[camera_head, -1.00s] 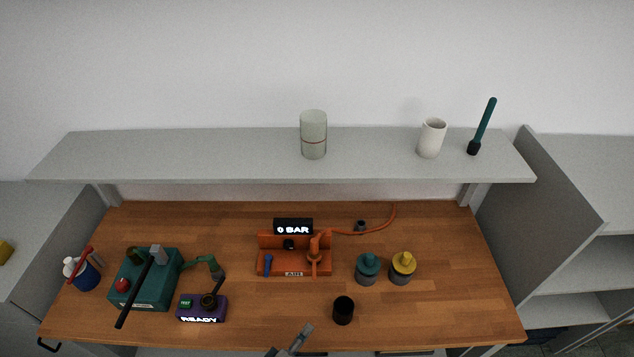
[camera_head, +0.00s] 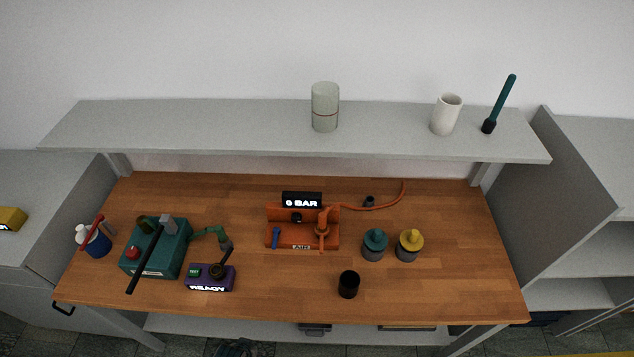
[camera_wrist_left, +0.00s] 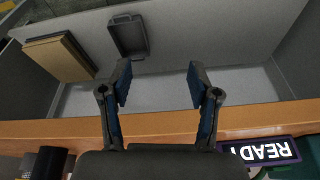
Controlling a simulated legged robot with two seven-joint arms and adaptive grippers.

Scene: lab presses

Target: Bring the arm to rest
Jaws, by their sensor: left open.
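My left gripper (camera_wrist_left: 160,80) is open and empty in the left wrist view. Its two dark fingers stand apart above the wooden table's front edge (camera_wrist_left: 250,118), with the lower shelf behind them. Nothing lies between the fingertips. In the head view I cannot clearly make out the left gripper. My right gripper is in neither view.
On the table (camera_head: 450,285) stand a teal press (camera_head: 165,262), a purple READY box (camera_head: 210,284), an orange air unit (camera_head: 302,232), a black cup (camera_head: 348,284) and two lidded jars. The lower shelf holds a dark tray (camera_wrist_left: 128,37) and brown boards (camera_wrist_left: 60,57).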

